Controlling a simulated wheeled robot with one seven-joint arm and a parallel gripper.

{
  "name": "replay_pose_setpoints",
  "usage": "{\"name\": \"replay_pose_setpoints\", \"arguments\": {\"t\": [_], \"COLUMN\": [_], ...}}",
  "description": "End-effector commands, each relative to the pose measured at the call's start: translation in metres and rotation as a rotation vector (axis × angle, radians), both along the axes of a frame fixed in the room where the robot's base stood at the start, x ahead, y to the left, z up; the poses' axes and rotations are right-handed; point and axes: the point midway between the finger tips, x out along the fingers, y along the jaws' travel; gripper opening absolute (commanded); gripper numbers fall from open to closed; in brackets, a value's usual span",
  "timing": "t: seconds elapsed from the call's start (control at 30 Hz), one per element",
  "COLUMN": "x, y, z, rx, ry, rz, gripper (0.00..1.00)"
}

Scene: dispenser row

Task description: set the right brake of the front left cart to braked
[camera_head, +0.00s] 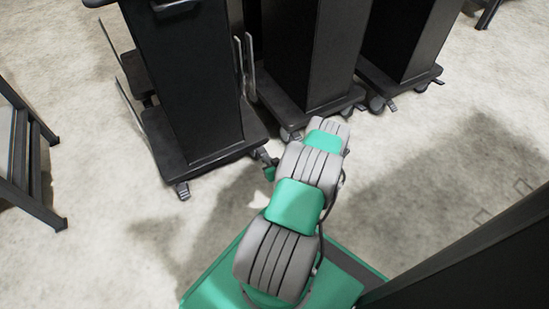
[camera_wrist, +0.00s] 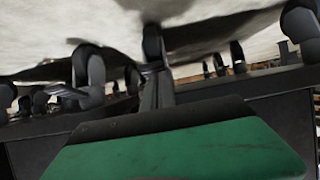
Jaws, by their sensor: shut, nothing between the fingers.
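The front left cart (camera_head: 190,75) is a tall black box on a black base in the head view. Its left front caster with a grey brake pedal (camera_head: 183,190) is in plain sight. My gripper (camera_head: 268,163) is low, right at the base's right front corner, by the right caster. It largely covers that caster, so I cannot tell the right brake's position or whether I touch it. In the wrist view my green gripper body fills the bottom, and the dark, shut fingers (camera_wrist: 154,70) stick up from it, empty. A caster (camera_wrist: 90,72) with a grey lever (camera_wrist: 66,92) shows left of them.
Two more black carts, a middle one (camera_head: 300,50) and a right one (camera_head: 405,40), stand close behind to the right. A dark frame (camera_head: 30,165) stands at the left. The floor at front left is clear. A dark panel (camera_head: 470,255) is at lower right.

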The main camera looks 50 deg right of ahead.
Motion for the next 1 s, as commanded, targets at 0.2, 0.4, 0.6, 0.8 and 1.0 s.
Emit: {"name": "replay_pose_setpoints", "arguments": {"t": [0.2,0.4,0.6,0.8,1.0], "x": [-0.003,-0.003,-0.004,-0.004,-0.008], "y": [-0.004,-0.004,-0.004,-0.004,0.002], "z": [0.008,0.017,0.016,0.024,0.066], "rx": [-0.001,0.0,0.0,-0.001,-0.002], "ry": [-0.001,0.0,0.0,-0.001,0.0], "rz": [-0.008,-0.01,-0.01,-0.01,-0.003], "gripper": [0.0,0.0,0.0,0.0,0.0]}}
